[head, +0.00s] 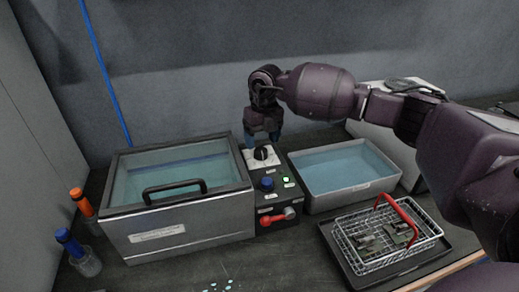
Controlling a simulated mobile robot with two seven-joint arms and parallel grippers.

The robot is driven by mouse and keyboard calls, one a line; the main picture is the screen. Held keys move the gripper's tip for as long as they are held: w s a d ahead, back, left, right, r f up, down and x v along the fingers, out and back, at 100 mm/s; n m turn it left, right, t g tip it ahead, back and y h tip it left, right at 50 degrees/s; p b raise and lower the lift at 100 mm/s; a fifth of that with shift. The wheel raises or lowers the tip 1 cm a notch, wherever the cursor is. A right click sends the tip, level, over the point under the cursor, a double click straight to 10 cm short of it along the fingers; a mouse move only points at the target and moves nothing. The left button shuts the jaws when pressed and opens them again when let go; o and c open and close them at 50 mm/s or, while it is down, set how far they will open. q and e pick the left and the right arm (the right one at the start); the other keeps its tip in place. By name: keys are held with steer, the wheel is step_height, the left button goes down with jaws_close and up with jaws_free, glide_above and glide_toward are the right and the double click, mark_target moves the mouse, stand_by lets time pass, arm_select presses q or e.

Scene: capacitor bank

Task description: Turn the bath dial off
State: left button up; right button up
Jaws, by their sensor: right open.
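The bath dial (261,153) is a black knob on a pale plate at the back of the dark control box. The box stands between two water baths. My right gripper (263,143) points down over the dial, its fingers apart and close around or just above it. I cannot tell whether the fingers touch the dial. The dial's exact pointer angle is too small to read. My left gripper is not in view.
A lidded metal bath (185,222) stands left, a grey tub (349,195) right. A wire basket (385,260) with red handle sits front right.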

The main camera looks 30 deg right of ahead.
mark_target(261, 150)
steer(key=shift+a+f, duration=0.1)
steer(key=shift+f, duration=1.75)
steer(key=c, duration=0.9)
